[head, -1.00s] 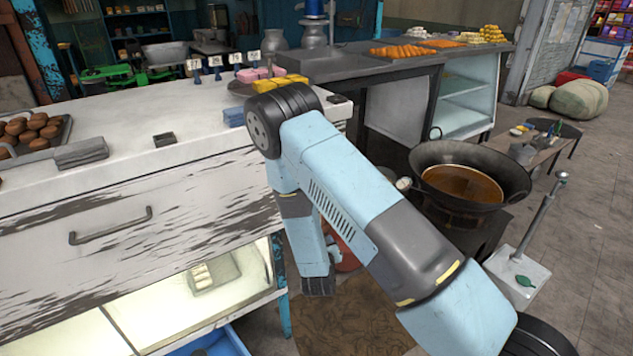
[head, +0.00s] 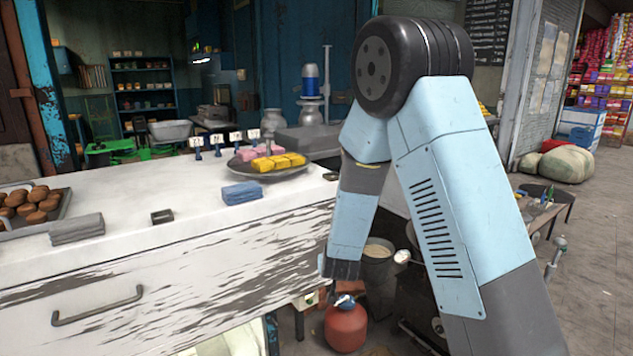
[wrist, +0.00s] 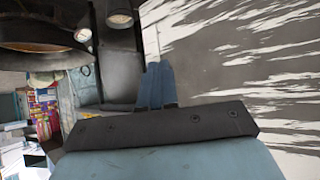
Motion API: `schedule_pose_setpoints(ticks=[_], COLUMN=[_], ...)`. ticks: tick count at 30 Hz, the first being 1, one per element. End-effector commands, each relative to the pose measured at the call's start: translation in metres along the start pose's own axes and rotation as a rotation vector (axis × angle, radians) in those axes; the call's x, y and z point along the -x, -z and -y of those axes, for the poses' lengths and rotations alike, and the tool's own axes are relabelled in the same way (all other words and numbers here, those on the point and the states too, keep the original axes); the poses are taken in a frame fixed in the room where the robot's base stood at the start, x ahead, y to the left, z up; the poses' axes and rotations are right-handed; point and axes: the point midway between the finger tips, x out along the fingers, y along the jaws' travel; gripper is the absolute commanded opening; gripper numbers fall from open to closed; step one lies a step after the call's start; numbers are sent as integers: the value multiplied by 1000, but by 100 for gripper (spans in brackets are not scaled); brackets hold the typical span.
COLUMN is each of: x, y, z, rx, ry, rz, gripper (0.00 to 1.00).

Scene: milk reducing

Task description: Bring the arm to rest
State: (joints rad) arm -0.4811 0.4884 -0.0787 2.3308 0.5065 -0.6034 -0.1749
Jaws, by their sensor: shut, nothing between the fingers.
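My arm rises in the head view to a high, bent elbow, and its forearm hangs down beside the right end of the white counter (head: 130,265). My gripper (head: 345,272) is the dark end of that forearm, low by the counter's corner, above a red gas cylinder (head: 346,328). In the wrist view the two blue fingers (wrist: 158,85) are together, shut and empty. The scratched counter front (wrist: 240,70) is on the right of them.
The dark wok (wrist: 40,35) is at the upper left in the wrist view. A bucket (head: 378,268) stands behind the forearm. A plate of pink and yellow sweets (head: 270,163), a blue cloth (head: 242,193) and a tray of brown buns (head: 30,207) sit on the counter.

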Motion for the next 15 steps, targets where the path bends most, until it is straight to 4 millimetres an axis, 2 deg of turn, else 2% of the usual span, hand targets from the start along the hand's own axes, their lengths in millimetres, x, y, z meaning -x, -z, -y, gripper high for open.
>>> schedule_pose_setpoints(ticks=[1,6,15], x=[11,48,121], y=[12,38,72], z=[-4,-17,-46], rx=[-14,-46,-74], ry=[13,60,122], rz=[7,53,126], gripper=[0,0,0])
